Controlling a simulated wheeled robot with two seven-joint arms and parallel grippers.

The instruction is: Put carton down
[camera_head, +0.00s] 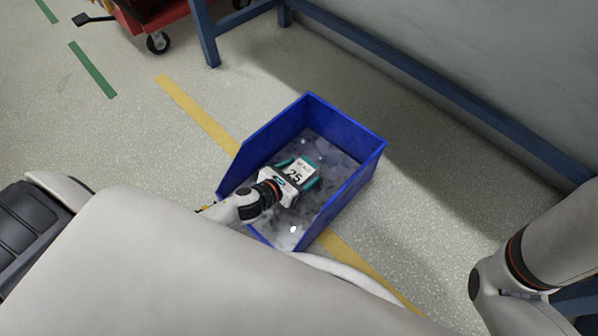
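I cannot tell whether the carton touches the bin's bottom. My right arm is at the right edge, its gripper out of view.
The bin stands on the speckled floor across a yellow line (197,113). A blue metal frame (440,88) runs along the grey wall at the right. A red wheeled cart (150,15) stands at the top left. Floor left of the bin is clear.

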